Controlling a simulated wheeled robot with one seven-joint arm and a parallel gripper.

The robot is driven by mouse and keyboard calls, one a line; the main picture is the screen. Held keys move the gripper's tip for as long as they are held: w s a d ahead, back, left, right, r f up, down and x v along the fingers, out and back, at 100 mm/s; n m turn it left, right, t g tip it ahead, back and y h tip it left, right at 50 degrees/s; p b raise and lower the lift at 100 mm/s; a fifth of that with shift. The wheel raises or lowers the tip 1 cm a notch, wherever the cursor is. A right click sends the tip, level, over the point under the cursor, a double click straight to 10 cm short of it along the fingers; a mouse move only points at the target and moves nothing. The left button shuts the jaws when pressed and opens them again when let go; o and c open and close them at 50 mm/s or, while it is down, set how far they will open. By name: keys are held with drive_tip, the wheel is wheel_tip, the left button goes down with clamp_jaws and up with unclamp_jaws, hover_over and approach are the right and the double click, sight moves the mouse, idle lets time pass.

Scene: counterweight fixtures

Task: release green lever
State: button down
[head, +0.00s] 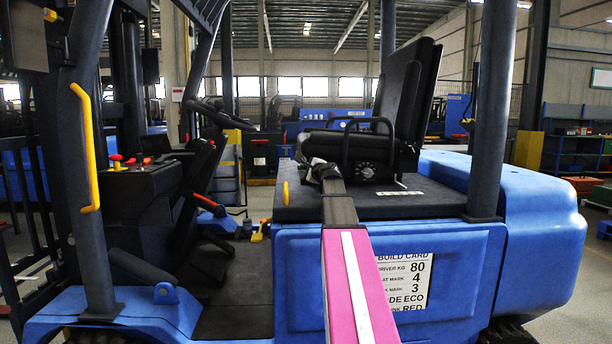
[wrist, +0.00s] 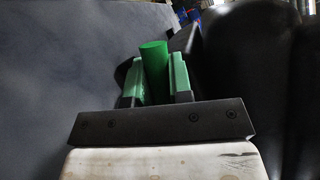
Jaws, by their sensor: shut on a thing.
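The green lever (wrist: 153,58) is a short green cylinder beside the seat, seen in the wrist view. My gripper (wrist: 154,70) has its two green-padded fingers on either side of it and is shut on it. In the head view my gripper (head: 318,168) is at the near side of the black seat, at the end of my pink arm. The lever cannot be made out there, as my gripper and arm cover that spot.
The blue forklift (head: 540,235) has a black seat (head: 405,95), with a yellow lever (head: 286,193) left of my arm. A build card (head: 415,285) is on its side, partly behind my arm. A dark upright post (head: 490,110) stands right of the seat. The footwell is open at left.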

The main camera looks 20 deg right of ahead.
idle(0.3)
drive_tip(key=c, duration=1)
unclamp_jaws()
drive_tip(key=shift+c, duration=0.2)
drive_tip(key=s, duration=0.3)
drive_tip(key=s+d, duration=0.1)
drive_tip(key=s, duration=0.6)
drive_tip(key=shift+s+d+r, duration=0.25)
drive_tip(key=shift+s+d, duration=0.1)
drive_tip(key=shift+d, duration=0.05)
